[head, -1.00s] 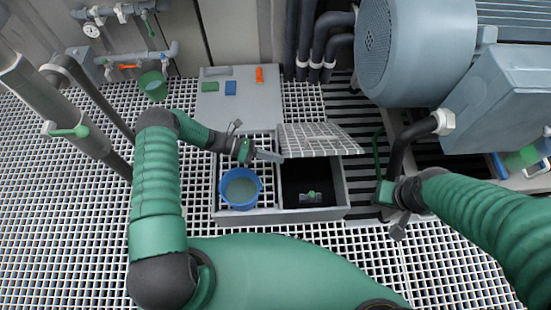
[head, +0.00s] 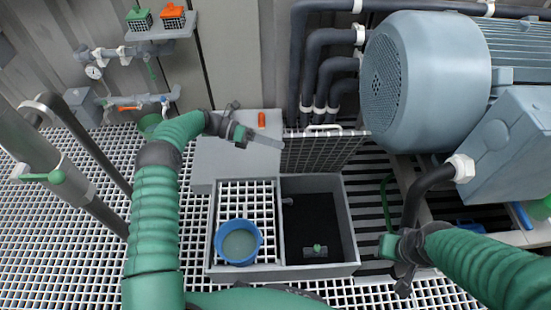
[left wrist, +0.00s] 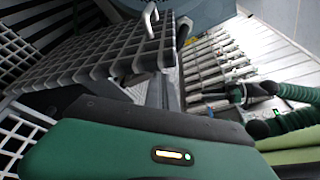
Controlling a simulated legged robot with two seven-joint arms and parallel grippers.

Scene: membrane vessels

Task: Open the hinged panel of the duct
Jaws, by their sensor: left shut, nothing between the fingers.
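The hinged panel (head: 322,155) is a grey mesh sheet with a pale handle (head: 322,128) along its top edge. It stands steeply raised at the back of the duct (head: 350,225), leaving the dark right compartment uncovered. The panel and its handle (left wrist: 150,15) also show in the left wrist view. My left gripper (head: 279,145) is shut and empty, its tip at or close to the panel's left edge; contact is unclear. My right gripper (head: 404,284) is low, right of the duct, too small to read.
A blue bucket (head: 239,241) stands on the duct's gridded left part. A small green-topped item (head: 315,250) sits inside the open compartment. A grey plate with an orange piece (head: 261,119) lies behind. The large motor (head: 430,80) and dark pipes (head: 310,85) crowd the back right.

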